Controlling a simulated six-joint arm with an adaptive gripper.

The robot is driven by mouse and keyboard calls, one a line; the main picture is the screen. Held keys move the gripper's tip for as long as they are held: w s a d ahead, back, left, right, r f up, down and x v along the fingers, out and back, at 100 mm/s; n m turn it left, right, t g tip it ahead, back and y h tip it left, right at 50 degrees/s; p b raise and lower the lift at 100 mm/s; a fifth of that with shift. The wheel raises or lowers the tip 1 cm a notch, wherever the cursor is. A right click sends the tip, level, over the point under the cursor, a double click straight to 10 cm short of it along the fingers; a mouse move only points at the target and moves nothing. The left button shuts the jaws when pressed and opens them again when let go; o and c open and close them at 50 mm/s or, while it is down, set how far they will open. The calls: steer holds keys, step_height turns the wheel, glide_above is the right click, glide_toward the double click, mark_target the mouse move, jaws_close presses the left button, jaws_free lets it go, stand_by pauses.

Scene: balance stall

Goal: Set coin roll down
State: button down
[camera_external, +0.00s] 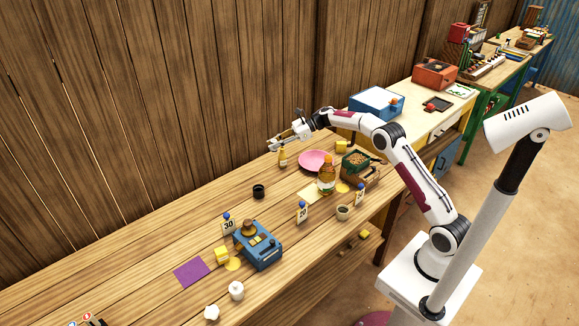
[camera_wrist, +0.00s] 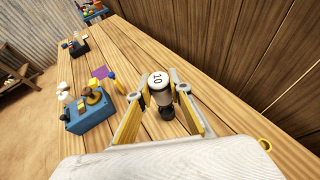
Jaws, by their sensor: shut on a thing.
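The coin roll (camera_wrist: 157,80) shows a white round end marked "10" in the wrist view. It is between the fingertips of my gripper (camera_wrist: 160,92), which is shut on it. In the external view, my gripper (camera_external: 283,142) is over the far side of the wooden table (camera_external: 130,262). The small yellowish roll (camera_external: 283,158) hangs upright below the fingers there. I cannot tell whether its lower end touches the table.
A small black cup (camera_external: 258,191) stands left of the roll. A blue scale (camera_external: 259,247) and purple mat (camera_external: 191,271) lie nearer. Bare wood surrounds the cup.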

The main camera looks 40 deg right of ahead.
steer(key=s+a+f+n+g+y, duration=0.1)
steer(key=s+a+f+n+g, duration=0.2)
steer(key=a+f, duration=0.3)
steer(key=s+a+f+n+g, duration=0.2)
steer(key=s+a+f+g, duration=0.1)
steer(key=a+f, duration=0.4)
step_height(320, 180, down, 3)
steer(key=shift+s+a+r+n+y, duration=0.1)
steer(key=shift+s+a+n+y, duration=0.25)
steer(key=shift+s, duration=0.3)
glide_above(238, 220)
steer(key=s+d, duration=0.2)
steer(key=s, duration=0.2)
steer(key=f, duration=0.5)
steer(key=shift+w+a+f, duration=0.2)
steer(key=shift+a+f, duration=0.05)
steer(key=shift+f, duration=0.1)
steer(key=shift+a, duration=0.1)
steer(key=shift+x, duration=0.85)
steer(key=shift+a+f, duration=0.75)
steer(key=shift+f, duration=0.15)
